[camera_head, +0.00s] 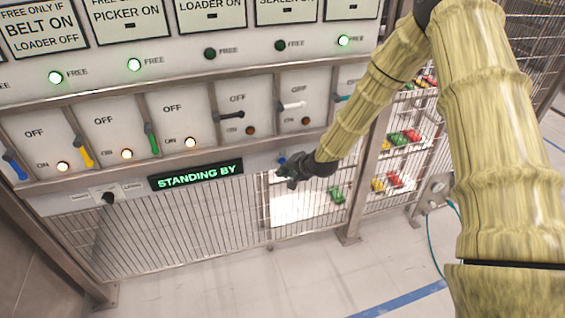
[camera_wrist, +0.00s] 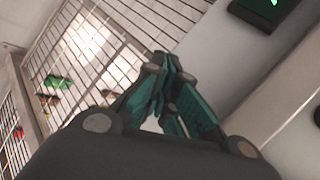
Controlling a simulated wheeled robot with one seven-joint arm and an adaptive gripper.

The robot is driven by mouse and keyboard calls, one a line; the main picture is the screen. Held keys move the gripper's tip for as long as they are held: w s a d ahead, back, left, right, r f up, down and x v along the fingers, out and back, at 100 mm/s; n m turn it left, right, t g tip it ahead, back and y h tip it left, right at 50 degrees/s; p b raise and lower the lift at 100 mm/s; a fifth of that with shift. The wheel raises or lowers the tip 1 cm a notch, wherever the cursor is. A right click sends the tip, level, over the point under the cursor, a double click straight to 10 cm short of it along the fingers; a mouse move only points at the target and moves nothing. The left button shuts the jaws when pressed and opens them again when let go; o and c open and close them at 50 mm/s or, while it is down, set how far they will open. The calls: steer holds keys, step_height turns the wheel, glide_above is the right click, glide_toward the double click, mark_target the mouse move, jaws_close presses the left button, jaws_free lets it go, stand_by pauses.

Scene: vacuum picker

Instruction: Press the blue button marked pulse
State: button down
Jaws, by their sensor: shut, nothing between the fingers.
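My gripper (camera_head: 284,176) is shut and empty at the lower edge of the control panel, right of the display. It also shows in the wrist view (camera_wrist: 160,62), with dark and teal fingers closed together. A small blue spot, seemingly the blue button (camera_head: 281,161), shows on the panel edge just above the fingertips. Its marking cannot be read, and I cannot tell whether the fingers touch it. In the wrist view no blue button is visible; the fingers may hide it.
The display (camera_head: 196,175) reads "STANDING BY". A dark knob (camera_head: 108,198) sits left of it. Several coloured levers and lamps line the panel above. A wire mesh fence (camera_head: 180,235) hangs below. Green, yellow and red pieces (camera_head: 396,180) lie behind mesh at right.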

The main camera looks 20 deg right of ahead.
steer(key=shift+w, duration=0.75)
stand_by(1.2)
steer(key=shift+s, duration=0.75)
steer(key=s+p, duration=0.1)
steer(key=s, duration=0.4)
steer(key=shift+d, duration=0.1)
stand_by(0.5)
stand_by(0.7)
